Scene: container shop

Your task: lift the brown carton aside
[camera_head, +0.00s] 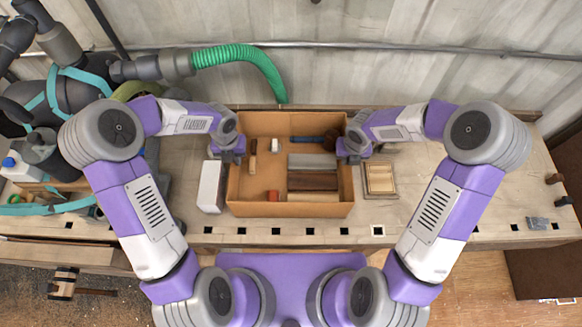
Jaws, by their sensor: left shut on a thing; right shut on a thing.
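The brown carton (290,211) is an open-topped box on the workbench, in the middle of the head view. Inside it lie a blue-handled tool (307,139), several long bars and blocks in grey, dark brown and tan, and a few small pieces. My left gripper (232,157) is shut on the carton's left wall. My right gripper (348,158) is shut on its right wall. The fingertips are partly hidden by the wrists. I cannot tell from above whether the carton's base touches the bench.
A white block (211,187) stands close to the carton's left side. A small wooden tray (380,180) lies close to its right. Dark machinery with a green hose (245,55) fills the back left. The workbench (430,180) is mostly clear further right. A corrugated wall is behind.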

